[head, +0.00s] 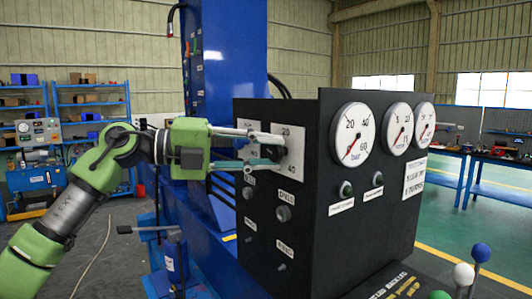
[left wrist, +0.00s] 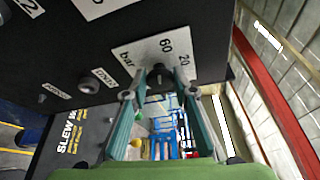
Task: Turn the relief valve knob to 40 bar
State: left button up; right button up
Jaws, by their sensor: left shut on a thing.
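The relief valve knob (head: 269,153) is small and dark, on a white scale plate (head: 296,134) on the left face of a black control box. The numbers 20 and 40 show on the plate in the head view. In the left wrist view the plate (left wrist: 133,55) shows 60, 20 and "bar", with the knob (left wrist: 159,76) partly hidden by the fingers. My left gripper (head: 276,151) comes from the left, its fingers shut on the knob. The knob's pointer is too hidden to read. My right gripper is out of view.
The black box (head: 330,235) carries a bar gauge (head: 354,134) with its red needle low on the left, and two smaller gauges. More small knobs (head: 284,213) sit below the plate. Coloured ball levers (head: 464,274) stand at the lower right. A blue column (head: 235,60) rises behind.

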pick_arm(q)
jog(key=n, duration=0.2)
jog(key=n+h, duration=0.1)
jog(key=n, duration=0.1)
jog(key=shift+f+h, duration=0.2)
jog(key=shift+h, duration=0.1)
jog(key=n+t+h+p, duration=0.1)
jog(key=n, duration=0.2)
jog(key=shift+f+n, duration=0.1)
jog(key=shift+n, duration=0.6)
jog(key=o, duration=1.1)
jog(key=v, duration=1.2)
jog(key=shift+f, duration=0.35)
